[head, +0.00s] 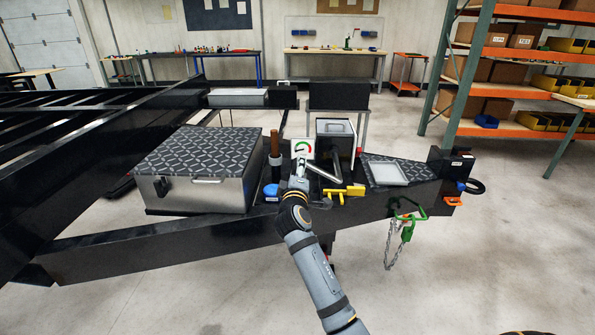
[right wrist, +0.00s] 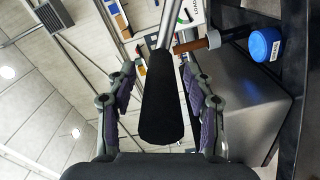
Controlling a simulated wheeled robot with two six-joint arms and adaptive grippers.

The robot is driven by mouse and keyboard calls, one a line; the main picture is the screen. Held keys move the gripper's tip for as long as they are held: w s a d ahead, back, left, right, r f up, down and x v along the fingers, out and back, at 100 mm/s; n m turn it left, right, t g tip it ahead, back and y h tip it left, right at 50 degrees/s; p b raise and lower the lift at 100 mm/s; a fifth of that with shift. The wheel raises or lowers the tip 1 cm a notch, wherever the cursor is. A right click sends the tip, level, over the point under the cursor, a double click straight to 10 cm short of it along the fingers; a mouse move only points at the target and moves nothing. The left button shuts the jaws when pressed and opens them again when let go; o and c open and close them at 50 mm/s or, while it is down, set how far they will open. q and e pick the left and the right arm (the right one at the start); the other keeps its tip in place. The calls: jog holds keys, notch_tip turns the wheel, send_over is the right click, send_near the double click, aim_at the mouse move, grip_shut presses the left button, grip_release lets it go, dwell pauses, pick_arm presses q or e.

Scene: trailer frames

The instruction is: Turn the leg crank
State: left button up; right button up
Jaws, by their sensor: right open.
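The crank's black grip (right wrist: 160,105) shows large in the right wrist view, on a thin metal rod. In the head view a dark bar (head: 325,173), which looks like the crank, sticks out beside my right gripper (head: 299,172), above the black trailer frame (head: 230,232). My right gripper also shows in the right wrist view (right wrist: 158,72). Its two fingers are spread, one on each side of the grip, with a gap on both sides. I cannot tell the depth between grip and fingers. My left gripper is not in view.
A patterned-lid metal box (head: 207,150) stands left of the gripper. A brown-topped post (head: 275,150) and blue cap (head: 270,192) are close by. A yellow part (head: 345,191) lies right, and a green hook with chain (head: 405,225) hangs further right. The floor in front is clear.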

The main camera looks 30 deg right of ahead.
jog(key=v, duration=0.7)
jog(key=shift+s, duration=0.15)
dwell(0.3)
